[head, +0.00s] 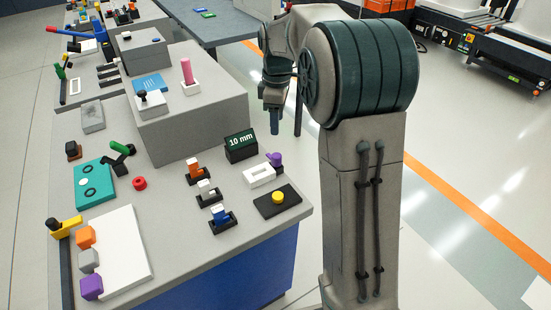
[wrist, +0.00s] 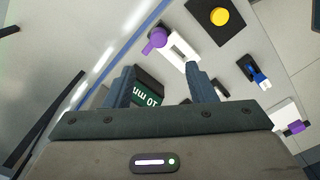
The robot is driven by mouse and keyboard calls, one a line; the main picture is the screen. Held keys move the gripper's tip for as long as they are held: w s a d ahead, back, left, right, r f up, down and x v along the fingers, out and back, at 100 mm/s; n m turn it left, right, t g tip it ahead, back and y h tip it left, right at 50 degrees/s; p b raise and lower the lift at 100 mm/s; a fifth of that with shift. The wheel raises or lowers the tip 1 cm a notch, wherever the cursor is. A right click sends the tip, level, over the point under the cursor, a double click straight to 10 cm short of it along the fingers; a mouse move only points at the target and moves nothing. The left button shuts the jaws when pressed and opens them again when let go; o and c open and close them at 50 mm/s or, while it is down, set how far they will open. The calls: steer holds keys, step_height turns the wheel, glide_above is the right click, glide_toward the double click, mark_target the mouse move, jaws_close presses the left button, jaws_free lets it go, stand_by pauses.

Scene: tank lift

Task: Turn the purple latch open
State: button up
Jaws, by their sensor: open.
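The purple latch (head: 275,159) is a knob with a short arm at the far right corner of a white frame (head: 258,176) with a slot, near the table's right edge. In the wrist view the purple latch (wrist: 154,41) sits at the upper left of the white frame (wrist: 176,44), ahead of my fingers. My gripper (head: 274,124) is open and points down above the table's right edge, apart from the latch. In the wrist view my gripper (wrist: 164,86) has its two fingers spread with nothing held between them.
A dark green block marked 10 mm (head: 240,146) stands just left of the latch and shows between my fingers in the wrist view (wrist: 147,89). A black plate with a yellow button (head: 278,197) lies in front. Several small switches (head: 207,190) stand left. A grey raised box (head: 190,120) is behind.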

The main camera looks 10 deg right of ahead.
mark_target(277, 155)
step_height(277, 155, down, 14)
steer(key=shift+w+b, duration=0.15)
steer(key=shift+b, duration=0.25)
steer(key=shift+c, duration=0.3)
